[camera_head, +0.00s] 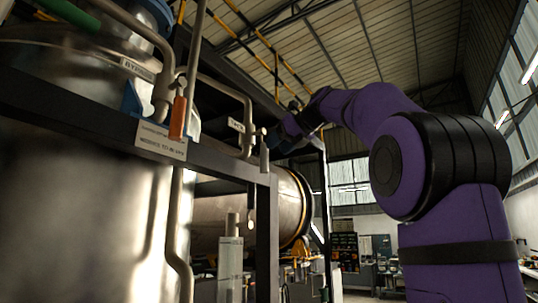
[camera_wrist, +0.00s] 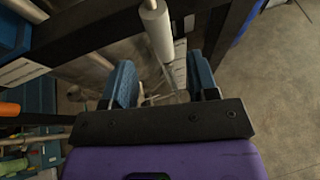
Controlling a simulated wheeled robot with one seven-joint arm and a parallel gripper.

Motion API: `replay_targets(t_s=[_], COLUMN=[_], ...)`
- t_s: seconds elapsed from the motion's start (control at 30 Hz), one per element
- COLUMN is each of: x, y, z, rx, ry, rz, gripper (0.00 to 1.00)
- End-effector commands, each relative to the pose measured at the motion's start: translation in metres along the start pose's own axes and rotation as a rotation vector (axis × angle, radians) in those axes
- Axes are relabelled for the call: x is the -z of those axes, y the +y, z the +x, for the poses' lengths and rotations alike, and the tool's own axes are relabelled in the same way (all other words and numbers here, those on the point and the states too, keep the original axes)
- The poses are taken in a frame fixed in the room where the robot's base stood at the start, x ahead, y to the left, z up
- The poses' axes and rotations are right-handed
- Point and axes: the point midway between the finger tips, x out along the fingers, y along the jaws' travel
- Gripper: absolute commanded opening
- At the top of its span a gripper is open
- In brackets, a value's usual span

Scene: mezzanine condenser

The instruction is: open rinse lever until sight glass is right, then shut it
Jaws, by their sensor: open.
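My gripper (camera_head: 275,141) is at the frame's corner in the head view, beside a pale grey cylindrical handle (camera_head: 263,155). In the wrist view my gripper (camera_wrist: 160,76) has its two blue fingers apart. A pale cylindrical handle (camera_wrist: 157,28) stands beyond and between the fingertips; I cannot tell whether they touch it. A small label (camera_head: 236,125) is on the pipe near the gripper, too small to read surely. An upright pale tube (camera_head: 230,262) stands low behind the frame; it may be the sight glass, and its level is not readable.
An orange-handled lever (camera_head: 178,117) hangs on the pipe at left above a white sign (camera_head: 161,140). A large steel vessel (camera_head: 75,205) fills the left. A dark frame beam (camera_head: 80,105) and post (camera_head: 267,235) stand close to the gripper. Open floor (camera_wrist: 275,90) shows at right in the wrist view.

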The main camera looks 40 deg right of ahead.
Motion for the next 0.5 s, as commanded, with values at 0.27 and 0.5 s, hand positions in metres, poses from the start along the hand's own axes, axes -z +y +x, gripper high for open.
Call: replay_targets(t_s=[0.27,0.5], x=[0.0,0.0], y=[0.0,0.0], z=[-0.032,-0.036], rx=[0.0,-0.001], ry=[0.001,0.001], rz=[0.0,0.0], gripper=[0.54,0.54])
